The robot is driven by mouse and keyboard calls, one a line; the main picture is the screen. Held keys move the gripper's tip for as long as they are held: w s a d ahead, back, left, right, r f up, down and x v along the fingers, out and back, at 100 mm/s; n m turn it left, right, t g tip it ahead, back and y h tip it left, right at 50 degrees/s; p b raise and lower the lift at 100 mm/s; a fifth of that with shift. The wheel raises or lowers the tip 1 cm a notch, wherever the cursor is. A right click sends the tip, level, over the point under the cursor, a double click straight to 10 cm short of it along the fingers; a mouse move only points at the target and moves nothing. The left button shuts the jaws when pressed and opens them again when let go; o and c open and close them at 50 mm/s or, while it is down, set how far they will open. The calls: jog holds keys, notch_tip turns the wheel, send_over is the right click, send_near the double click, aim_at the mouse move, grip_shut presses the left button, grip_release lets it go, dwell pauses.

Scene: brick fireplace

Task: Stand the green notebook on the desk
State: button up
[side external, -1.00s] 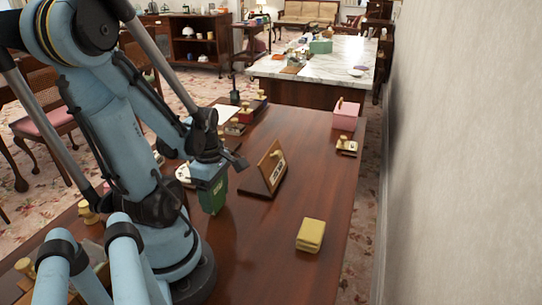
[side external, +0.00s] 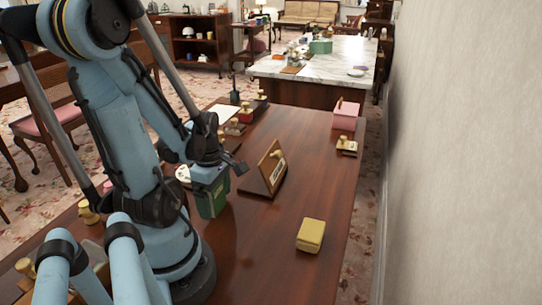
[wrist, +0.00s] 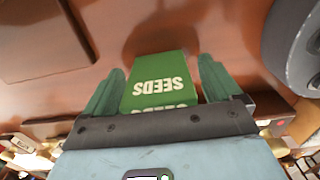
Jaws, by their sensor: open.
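The green notebook (wrist: 160,72), with "SEEDS" in pale letters on its face, shows in the wrist view between the two dark green fingers of my gripper (wrist: 163,66). The fingers are spread, with a gap visible on each side of the notebook. In the side view the notebook (side external: 211,203) is upright under my gripper (side external: 213,196), its lower end at or very near the desk (side external: 265,235). I cannot tell whether it touches the wood. My wrist hides its upper part.
A yellow box (side external: 311,235) lies nearer the front right. A pink box (side external: 346,116) and several stamps stand farther back. The desk between the calendar stand and yellow box is clear.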

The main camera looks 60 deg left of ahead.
jog(key=shift+r, duration=0.15)
jog(key=shift+r, duration=5.85)
jog(key=shift+w+r, duration=0.1)
jog(key=shift+w+d+m, duration=0.15)
jog(key=shift+w+m, duration=0.2)
jog(key=shift+m, duration=0.25)
jog(key=w+d+m+t, duration=0.7)
jog(key=w+d+m, duration=0.8)
jog(key=m, duration=1)
jog(key=shift+w+d+m, duration=0.2)
jog(key=shift+m, duration=0.2)
